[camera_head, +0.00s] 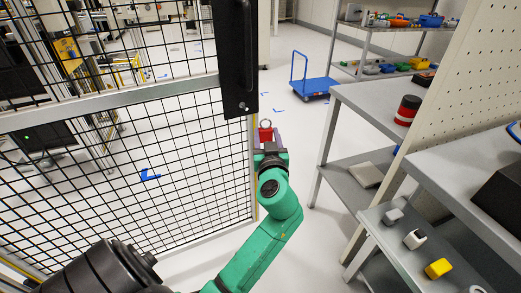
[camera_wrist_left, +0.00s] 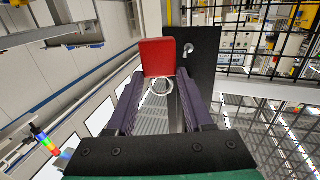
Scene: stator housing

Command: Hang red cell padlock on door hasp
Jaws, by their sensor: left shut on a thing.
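The red padlock (camera_head: 265,134) is held upright in my left gripper (camera_head: 268,145), with its pale shackle standing above the body. In the left wrist view the red body (camera_wrist_left: 157,57) sits at the tips of the dark fingers of my left gripper (camera_wrist_left: 163,76). A pale ring shows between the fingers there. The mesh door (camera_head: 150,95) carries a black plate (camera_head: 237,60) on its right edge. The padlock is just below and right of the plate's lower end in the head view. A small silver fitting (camera_wrist_left: 188,50) shows on the black plate in the wrist view, apart from the padlock.
Grey shelving (camera_head: 375,105) with a red and black can (camera_head: 407,110) stands right of the door. A lower shelf holds small blocks, one a yellow block (camera_head: 438,268). A blue trolley (camera_head: 313,86) is farther back. Open floor lies between door and shelving.

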